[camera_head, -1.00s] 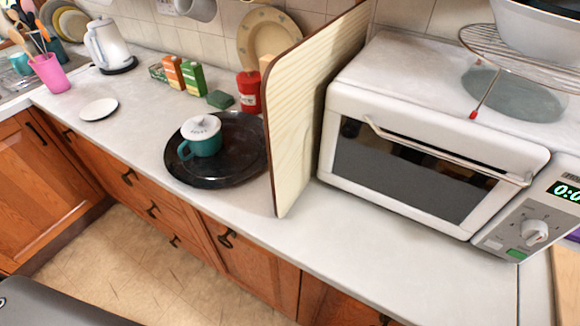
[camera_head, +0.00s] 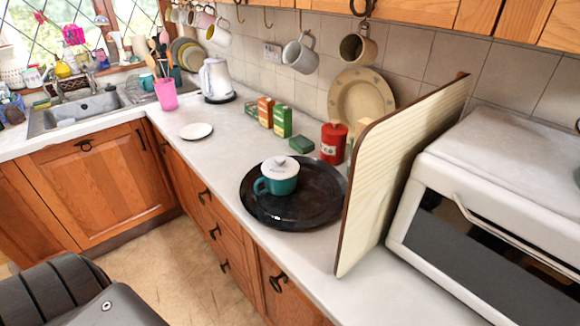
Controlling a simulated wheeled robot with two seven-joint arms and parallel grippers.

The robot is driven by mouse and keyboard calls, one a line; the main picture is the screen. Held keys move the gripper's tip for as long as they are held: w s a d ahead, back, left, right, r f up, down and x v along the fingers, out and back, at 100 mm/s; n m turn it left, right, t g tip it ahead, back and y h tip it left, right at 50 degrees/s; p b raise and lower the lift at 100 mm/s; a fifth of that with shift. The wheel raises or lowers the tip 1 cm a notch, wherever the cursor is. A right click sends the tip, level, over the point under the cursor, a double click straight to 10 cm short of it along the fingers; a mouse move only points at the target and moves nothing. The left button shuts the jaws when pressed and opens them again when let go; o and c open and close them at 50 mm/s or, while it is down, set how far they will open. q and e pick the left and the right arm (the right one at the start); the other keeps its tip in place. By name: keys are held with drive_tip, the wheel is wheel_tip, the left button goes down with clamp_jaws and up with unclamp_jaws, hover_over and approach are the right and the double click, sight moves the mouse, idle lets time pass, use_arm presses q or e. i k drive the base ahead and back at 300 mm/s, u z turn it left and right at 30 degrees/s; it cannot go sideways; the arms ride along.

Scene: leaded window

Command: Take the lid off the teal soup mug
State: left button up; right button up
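The teal soup mug (camera_head: 284,187) stands upright on a round black tray (camera_head: 320,214) on the counter. Its white lid (camera_head: 280,167) with a knob sits on top of it. The mug's handle points to the left. Neither of my grippers shows in the head view, and nothing touches the mug or its lid.
A wooden board (camera_head: 400,170) stands upright just right of the tray, beside a white microwave oven (camera_head: 480,230). A red canister (camera_head: 333,143) and a green sponge (camera_head: 301,145) are behind the tray. A white saucer (camera_head: 197,131) lies left, with clear counter around it.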

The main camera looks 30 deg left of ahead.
sight(277, 168)
drive_tip(key=u, duration=1.25)
drive_tip(key=k, duration=0.55)
drive_tip(key=z, duration=1.25)
